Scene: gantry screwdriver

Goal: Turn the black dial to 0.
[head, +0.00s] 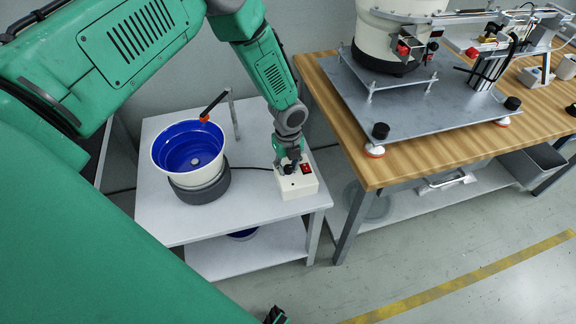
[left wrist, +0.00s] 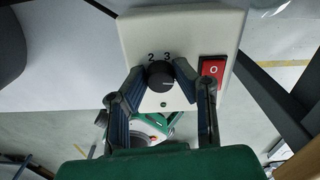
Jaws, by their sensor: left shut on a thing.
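The black dial (left wrist: 160,75) sits on a white control box (left wrist: 135,35), with the printed numbers 2 and 3 showing beside it. A 0 for the dial is not visible, and I cannot tell which number the dial points to. My left gripper (left wrist: 159,72) is shut on the dial, one finger on each side. In the head view, my left gripper (head: 289,163) reaches down onto the control box (head: 298,185) and mostly hides the dial. My right gripper is not clearly seen.
A red rocker switch (left wrist: 212,69) is right beside the dial. A blue-lined bowl feeder (head: 188,148) stands left of the box on a white table (head: 235,208). A wooden workbench (head: 375,170) with machinery stands close on the right. The floor in front is clear.

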